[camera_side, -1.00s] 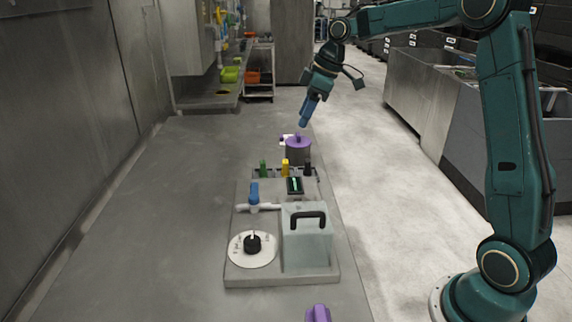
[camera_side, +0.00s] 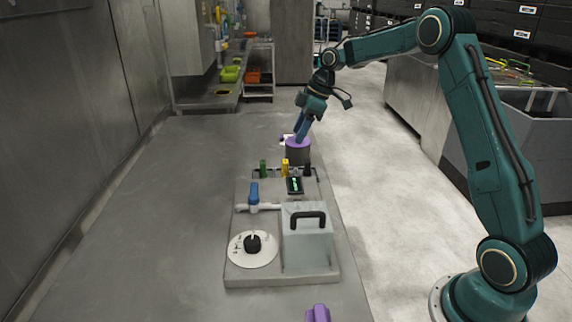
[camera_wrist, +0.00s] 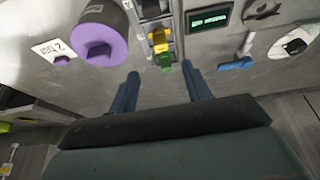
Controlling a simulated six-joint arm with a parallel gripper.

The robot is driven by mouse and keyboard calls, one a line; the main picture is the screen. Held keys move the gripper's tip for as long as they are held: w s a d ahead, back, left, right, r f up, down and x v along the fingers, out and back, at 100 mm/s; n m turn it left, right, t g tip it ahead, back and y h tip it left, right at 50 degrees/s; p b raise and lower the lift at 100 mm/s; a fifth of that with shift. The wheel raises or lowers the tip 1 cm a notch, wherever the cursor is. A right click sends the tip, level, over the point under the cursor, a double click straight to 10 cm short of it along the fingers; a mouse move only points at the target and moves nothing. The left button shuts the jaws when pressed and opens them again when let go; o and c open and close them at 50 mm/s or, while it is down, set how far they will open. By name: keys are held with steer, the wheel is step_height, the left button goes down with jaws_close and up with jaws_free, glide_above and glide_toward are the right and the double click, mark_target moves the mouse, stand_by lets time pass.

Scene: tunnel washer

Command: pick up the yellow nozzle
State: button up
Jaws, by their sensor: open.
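The yellow nozzle (camera_side: 285,165) stands in a small rack on the grey panel in the side view, between a green nozzle (camera_side: 263,166) and a black one (camera_side: 307,168). In the wrist view the yellow nozzle (camera_wrist: 160,46) shows just beyond the gap between my fingers, with the green one (camera_wrist: 165,62) nearer. My gripper (camera_side: 299,134) is open and empty. In the side view it appears above and behind the rack, overlapping the purple-topped cylinder. The wrist view shows both blue fingers of my gripper (camera_wrist: 159,71) apart, touching nothing that I can make out.
The purple-topped cylinder (camera_side: 297,150) stands behind the rack. In front are a small display (camera_side: 295,185), a blue-handled valve (camera_side: 254,194), a clear box with a black handle (camera_side: 306,240) and a white dial (camera_side: 240,257). The bench left of the panel is clear.

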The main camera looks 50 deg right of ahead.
mark_target(286, 161)
steer(key=shift+x, duration=3.05)
steer(key=shift+x, duration=2.55)
steer(key=shift+a, duration=0.1)
steer(key=c, duration=1.1)
